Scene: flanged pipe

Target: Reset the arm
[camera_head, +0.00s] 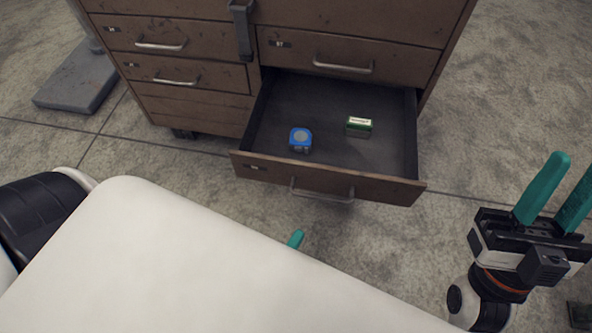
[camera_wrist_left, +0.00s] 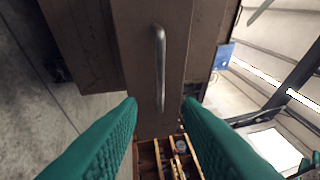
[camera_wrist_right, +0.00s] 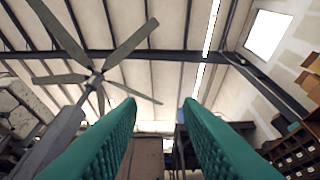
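My left gripper (camera_wrist_left: 160,101) is open, its teal fingers apart with nothing between the tips. In the head view a white link of my left arm hides most of it; one teal fingertip (camera_head: 295,239) shows just below the open drawer. The drawer's metal handle (camera_wrist_left: 160,68) lies ahead of the fingers in the left wrist view, apart from them as far as I can tell. My right gripper (camera_head: 574,185) is at the right of the head view, fingers up and open. It is also open and empty in the right wrist view (camera_wrist_right: 160,102).
An open drawer (camera_head: 330,178) of a brown cabinet (camera_head: 200,60) holds a blue round-faced item (camera_head: 300,139) and a small green box (camera_head: 359,126). A grey base plate (camera_head: 76,82) stands on the floor at left. Floor between drawer and right gripper is clear.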

